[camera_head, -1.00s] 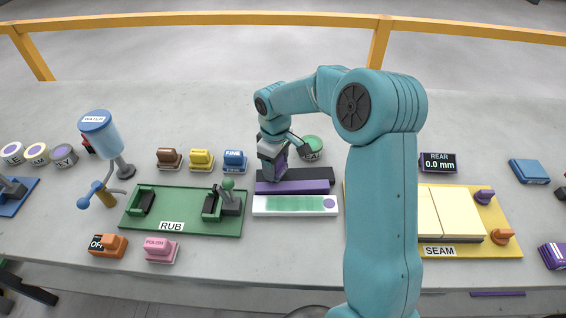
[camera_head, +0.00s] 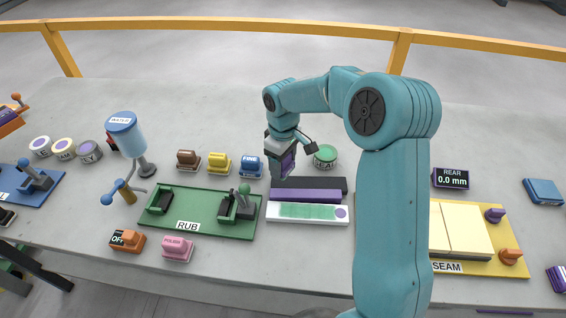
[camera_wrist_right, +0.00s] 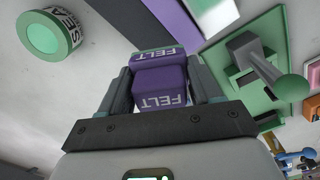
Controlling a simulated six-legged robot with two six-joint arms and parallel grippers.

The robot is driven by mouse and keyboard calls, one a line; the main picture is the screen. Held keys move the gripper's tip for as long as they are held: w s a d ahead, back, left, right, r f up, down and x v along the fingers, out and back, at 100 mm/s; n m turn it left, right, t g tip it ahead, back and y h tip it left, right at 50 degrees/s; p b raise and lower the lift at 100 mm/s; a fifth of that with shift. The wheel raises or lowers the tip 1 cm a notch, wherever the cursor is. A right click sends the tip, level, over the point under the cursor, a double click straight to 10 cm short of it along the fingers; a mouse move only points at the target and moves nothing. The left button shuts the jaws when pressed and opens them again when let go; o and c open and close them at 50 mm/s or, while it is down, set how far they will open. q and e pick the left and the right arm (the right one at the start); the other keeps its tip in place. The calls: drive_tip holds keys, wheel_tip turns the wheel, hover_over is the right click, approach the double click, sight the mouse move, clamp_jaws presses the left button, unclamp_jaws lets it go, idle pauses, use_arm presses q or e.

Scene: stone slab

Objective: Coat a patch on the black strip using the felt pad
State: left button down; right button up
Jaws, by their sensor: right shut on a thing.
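My right gripper (camera_head: 281,170) is shut on the purple felt pad (camera_head: 288,162). In the right wrist view the pad (camera_wrist_right: 160,85), marked FELT, sits between both fingers. The black strip (camera_head: 325,184) lies behind a purple strip (camera_head: 305,196) and a white strip (camera_head: 262,212) with pale green patches and a purple dot. The pad is at the left end of the black strip. Whether it touches is unclear. Part of the black strip (camera_wrist_right: 115,12) shows beyond the pad in the wrist view. My left gripper is not in view.
A green-topped SEAL tin (camera_head: 325,154) stands behind the strips. The green RUB board (camera_head: 205,215) is to the left, with brown, yellow and blue blocks behind it. The yellow SEAM board (camera_head: 505,240) is right of my arm. A water dispenser (camera_head: 130,140) stands left.

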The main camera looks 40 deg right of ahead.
drive_tip(key=shift+r+p, duration=0.4)
drive_tip(key=shift+r, duration=0.55)
drive_tip(key=shift+r, duration=0.1)
drive_tip(key=shift+r+p, duration=1.15)
drive_tip(key=shift+r, duration=0.35)
drive_tip(key=shift+f, duration=0.1)
drive_tip(key=shift+w, duration=0.1)
drive_tip(key=shift+a, duration=0.15)
